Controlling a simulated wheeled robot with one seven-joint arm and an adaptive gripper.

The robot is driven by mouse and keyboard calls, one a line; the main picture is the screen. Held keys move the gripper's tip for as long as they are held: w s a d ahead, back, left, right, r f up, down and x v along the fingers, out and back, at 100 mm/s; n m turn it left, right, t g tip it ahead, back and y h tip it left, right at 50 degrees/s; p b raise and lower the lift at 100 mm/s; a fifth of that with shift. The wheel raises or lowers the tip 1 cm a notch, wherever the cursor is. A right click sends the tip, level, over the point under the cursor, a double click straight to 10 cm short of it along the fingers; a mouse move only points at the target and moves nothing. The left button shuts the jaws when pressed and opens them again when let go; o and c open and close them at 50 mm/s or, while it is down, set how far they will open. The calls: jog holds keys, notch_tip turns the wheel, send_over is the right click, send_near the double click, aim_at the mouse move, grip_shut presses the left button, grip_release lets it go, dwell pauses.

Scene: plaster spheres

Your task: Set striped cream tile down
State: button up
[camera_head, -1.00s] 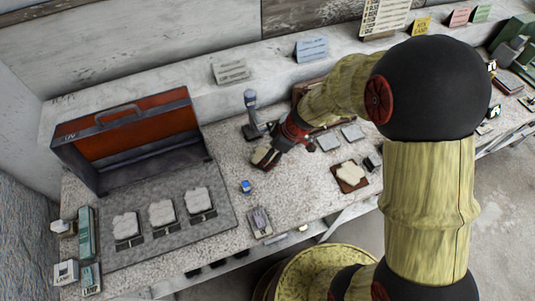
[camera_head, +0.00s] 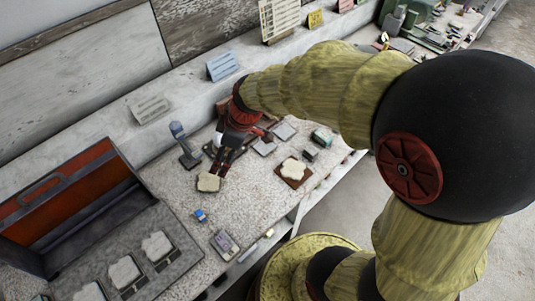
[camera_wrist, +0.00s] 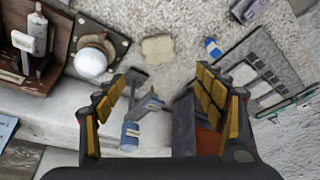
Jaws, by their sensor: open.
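A cream tile (camera_head: 208,183) lies on the speckled bench top, and I cannot make out stripes on it. It also shows flat on the bench in the wrist view (camera_wrist: 157,49), ahead of my fingers and apart from them. My gripper (camera_head: 221,171) is beside and above this tile, just to its upper right in the head view. In the wrist view my gripper (camera_wrist: 160,98) has its two fingers wide apart with nothing between them. Another cream piece (camera_head: 292,169) rests on a brown square board further right.
An open red-lined case (camera_head: 55,195) stands left, with several pale tiles on a grey panel (camera_head: 165,262) before it. A grey-blue stand (camera_head: 183,147) is left of my gripper. A white sphere (camera_wrist: 90,62) sits close by. A small blue object (camera_head: 200,215) lies nearer the front edge.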

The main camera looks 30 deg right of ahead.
jog(key=s+d+r+m+t+h, duration=0.1)
jog(key=s+d+r+m, duration=0.3)
jog(key=s+r, duration=0.3)
jog(key=s+d+r+m+t+h, duration=0.2)
jog(key=s+d+r+m, duration=0.2)
jog(key=s+r+m, duration=0.2)
jog(key=s+r, duration=0.2)
jog(key=s, duration=0.1)
jog(key=shift+d+m+h, duration=0.15)
jog(key=shift+m+h, duration=0.15)
